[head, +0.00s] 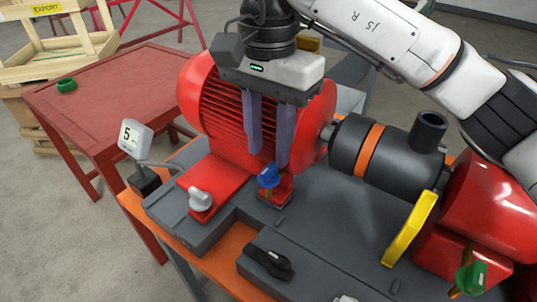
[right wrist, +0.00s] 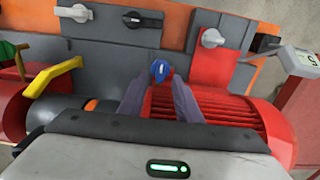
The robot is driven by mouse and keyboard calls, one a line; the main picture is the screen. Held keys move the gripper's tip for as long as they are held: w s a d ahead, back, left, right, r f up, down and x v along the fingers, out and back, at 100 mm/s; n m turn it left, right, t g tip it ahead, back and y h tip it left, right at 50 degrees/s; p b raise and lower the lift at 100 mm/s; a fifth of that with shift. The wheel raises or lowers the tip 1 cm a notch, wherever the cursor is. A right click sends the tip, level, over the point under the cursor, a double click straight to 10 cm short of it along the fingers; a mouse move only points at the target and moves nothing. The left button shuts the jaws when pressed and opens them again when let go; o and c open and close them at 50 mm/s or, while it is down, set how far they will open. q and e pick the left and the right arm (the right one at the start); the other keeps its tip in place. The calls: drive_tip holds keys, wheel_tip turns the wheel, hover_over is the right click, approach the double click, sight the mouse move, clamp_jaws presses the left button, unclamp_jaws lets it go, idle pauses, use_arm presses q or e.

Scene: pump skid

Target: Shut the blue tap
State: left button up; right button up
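The blue tap (head: 268,176) is a small knob on a red block at the front foot of the red motor. My right gripper (head: 268,160) points down in front of the motor, its two grey fingers apart and empty. In the head view its fingertips are just above and behind the blue tap. In the right wrist view the blue tap (right wrist: 161,71) lies just beyond the fingertips (right wrist: 160,88), about midway between them. I cannot tell whether the fingers touch it. My left gripper is not in view.
A grey tap (head: 200,199), a black tap (head: 268,262) and a green tap (head: 470,276) sit nearby. A yellow lever (head: 410,230) stands at the right. A gauge reading 5 (head: 135,138) stands left of the skid.

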sight(269, 168)
wheel_tip(269, 168, down, 3)
drive_tip(key=shift+r, duration=0.2)
drive_tip(key=shift+f, duration=0.35)
drive_tip(key=shift+w+f, duration=0.1)
drive_tip(key=shift+f, duration=0.15)
clamp_jaws()
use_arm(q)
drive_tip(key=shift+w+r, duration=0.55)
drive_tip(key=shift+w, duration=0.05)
